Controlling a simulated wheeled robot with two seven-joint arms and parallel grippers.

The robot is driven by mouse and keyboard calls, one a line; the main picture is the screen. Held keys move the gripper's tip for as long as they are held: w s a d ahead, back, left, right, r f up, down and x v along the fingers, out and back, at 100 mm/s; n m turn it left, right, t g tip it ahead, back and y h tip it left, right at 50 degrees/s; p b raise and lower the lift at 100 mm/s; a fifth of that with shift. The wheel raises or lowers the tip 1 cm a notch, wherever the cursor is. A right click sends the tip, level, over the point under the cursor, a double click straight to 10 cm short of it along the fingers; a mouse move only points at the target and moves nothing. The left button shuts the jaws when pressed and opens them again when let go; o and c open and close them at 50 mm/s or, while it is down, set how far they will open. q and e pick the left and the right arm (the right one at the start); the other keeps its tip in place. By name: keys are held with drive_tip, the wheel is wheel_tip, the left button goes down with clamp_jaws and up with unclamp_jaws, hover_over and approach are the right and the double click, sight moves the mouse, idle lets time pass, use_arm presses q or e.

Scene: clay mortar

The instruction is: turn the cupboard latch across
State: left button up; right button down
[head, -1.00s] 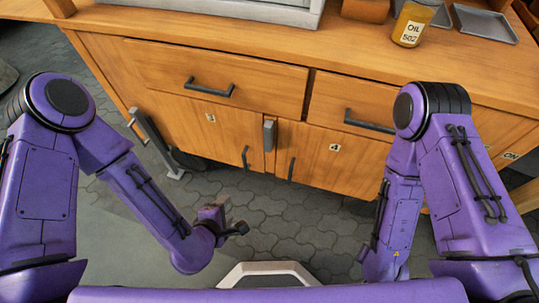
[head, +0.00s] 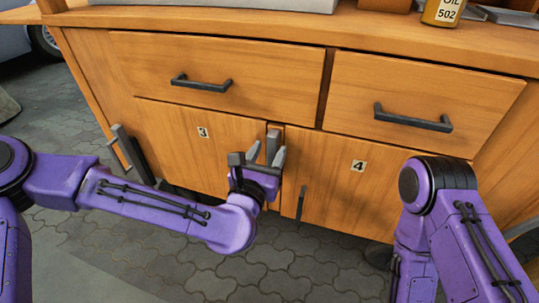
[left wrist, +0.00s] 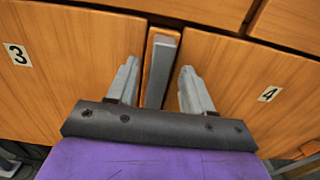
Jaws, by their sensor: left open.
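The cupboard latch is a grey upright bar (head: 273,145) between door 3 (head: 190,150) and door 4 (head: 350,190), just under the drawers. In the left wrist view the latch (left wrist: 160,70) stands upright between my two fingers. My left gripper (head: 261,157) is open in front of the latch, with one finger on each side of it. In the left wrist view, the fingers of my left gripper (left wrist: 156,88) show gaps to the latch on both sides. I cannot tell how far they reach around it. My right gripper is not in view; only the right arm shows.
Two drawers with dark handles (head: 202,83) (head: 412,118) sit above the doors. Door 4 has a dark vertical handle (head: 300,203). An oil jar (head: 442,12) stands on the counter top. Grey paving lies in front of the cupboard.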

use_arm(q)
drive_tip(key=shift+x, duration=0.85)
clamp_jaws()
